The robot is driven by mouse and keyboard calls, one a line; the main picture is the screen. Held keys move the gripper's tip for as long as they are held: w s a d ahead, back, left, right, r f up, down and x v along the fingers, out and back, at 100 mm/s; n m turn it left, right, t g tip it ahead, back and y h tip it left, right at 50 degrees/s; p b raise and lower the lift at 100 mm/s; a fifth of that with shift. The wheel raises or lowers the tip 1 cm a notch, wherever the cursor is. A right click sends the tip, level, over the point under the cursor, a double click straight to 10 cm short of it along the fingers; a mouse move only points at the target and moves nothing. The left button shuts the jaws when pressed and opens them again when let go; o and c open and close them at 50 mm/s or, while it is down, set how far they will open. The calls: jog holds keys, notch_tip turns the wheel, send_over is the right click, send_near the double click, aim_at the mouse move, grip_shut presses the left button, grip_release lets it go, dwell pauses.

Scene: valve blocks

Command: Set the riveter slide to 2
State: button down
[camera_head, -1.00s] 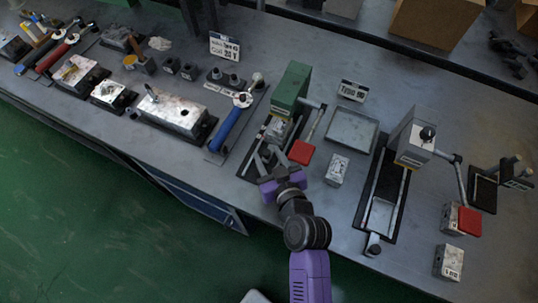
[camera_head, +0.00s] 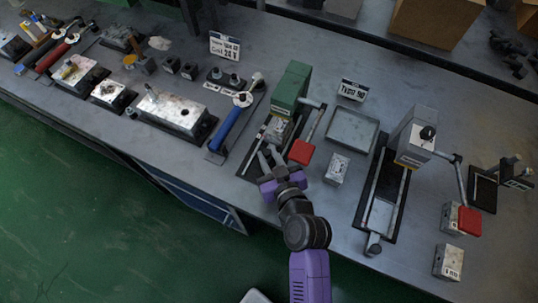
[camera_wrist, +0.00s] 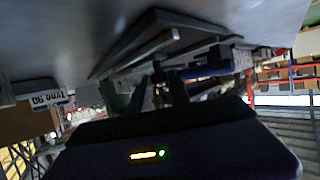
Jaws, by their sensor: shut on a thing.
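The green riveter (camera_head: 291,88) stands on the grey bench in the middle of the head view. Its slide track (camera_head: 255,150) runs from the machine toward the bench's front edge, with a small metal block (camera_head: 277,129) on it. My purple gripper (camera_head: 268,157) is over the front part of this track, its grey fingers close together. It is shut on what appears to be the slide's handle, but fingers and wrist hide the handle. In the wrist view, the gripper (camera_wrist: 166,92) is dark and the grip is unclear. I cannot read the slide's setting.
A red-padded lever (camera_head: 301,151) is close to the right of my gripper. A labelled block (camera_head: 337,169) and an empty metal tray (camera_head: 368,121) lie farther right, before a grey press (camera_head: 417,132). A blue-handled tool (camera_head: 230,128) lies left.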

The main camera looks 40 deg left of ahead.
aim_at(271, 137)
jog(key=shift+w, duration=0.15)
dwell(0.7)
jog(key=w+b, duration=0.2)
jog(key=shift+w+a+f, duration=0.2)
jog(key=shift+w+a, duration=0.1)
jog(key=shift+w, duration=0.1)
jog(key=shift+w+a+r+b, duration=0.1)
jog(key=shift+w+b, duration=0.25)
jog(key=shift+r, duration=0.15)
jog(key=c, duration=1.3)
grip_release()
jog(key=shift+w, duration=0.1)
jog(key=shift+o, duration=0.2)
jog(key=shift+s+d+r, duration=0.1)
jog(key=shift+s+d, duration=0.25)
jog(key=shift+d, duration=0.05)
jog(key=v, duration=0.6)
jog(key=shift+s+d+r+b, duration=0.15)
jog(key=shift+d+r+b, duration=0.15)
jog(key=shift+b, duration=0.1)
